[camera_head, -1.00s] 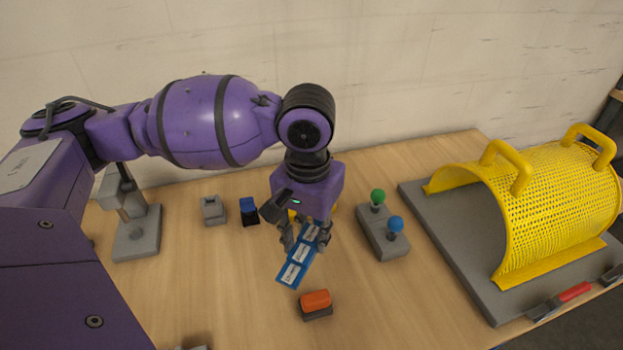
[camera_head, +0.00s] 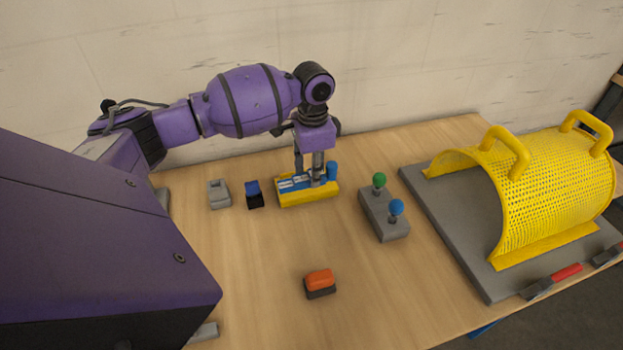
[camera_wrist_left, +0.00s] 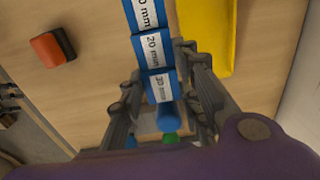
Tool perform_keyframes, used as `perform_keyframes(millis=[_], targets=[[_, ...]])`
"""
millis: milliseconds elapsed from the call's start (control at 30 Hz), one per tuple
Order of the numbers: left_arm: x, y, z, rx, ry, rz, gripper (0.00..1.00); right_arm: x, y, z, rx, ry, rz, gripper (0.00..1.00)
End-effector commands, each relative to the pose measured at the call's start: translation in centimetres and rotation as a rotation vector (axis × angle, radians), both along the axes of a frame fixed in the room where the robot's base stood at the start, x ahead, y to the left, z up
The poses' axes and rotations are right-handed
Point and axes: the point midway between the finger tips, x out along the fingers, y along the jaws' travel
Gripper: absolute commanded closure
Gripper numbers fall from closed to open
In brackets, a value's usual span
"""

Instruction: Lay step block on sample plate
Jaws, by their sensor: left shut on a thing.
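The step block (camera_head: 292,182) is a blue bar with white size labels and a blue round post at its right end. My left gripper (camera_head: 315,180) is shut on it. In the left wrist view the block (camera_wrist_left: 154,52) runs between the fingers, its labelled end pointing away. The yellow sample plate (camera_head: 308,201) lies on the table. In the head view the block overlaps the plate's top; in the wrist view the plate (camera_wrist_left: 205,35) shows to the block's right. I cannot tell whether they touch. My right gripper is out of view.
A grey control box with green and blue knobs (camera_head: 384,215) stands right of the plate. A blue-and-black block (camera_head: 254,194) and a grey block (camera_head: 219,194) stand to its left. An orange-topped block (camera_head: 320,284) lies in front. A yellow mesh guard (camera_head: 550,195) fills the right.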

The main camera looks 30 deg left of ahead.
Motion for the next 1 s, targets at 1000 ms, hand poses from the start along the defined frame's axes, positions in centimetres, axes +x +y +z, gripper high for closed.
perform_keyframes(millis=[1000], targets=[[6.8, 4.7, -10.3, 0.002, -0.003, -0.001, 1.0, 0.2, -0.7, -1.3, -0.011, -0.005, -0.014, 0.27]])
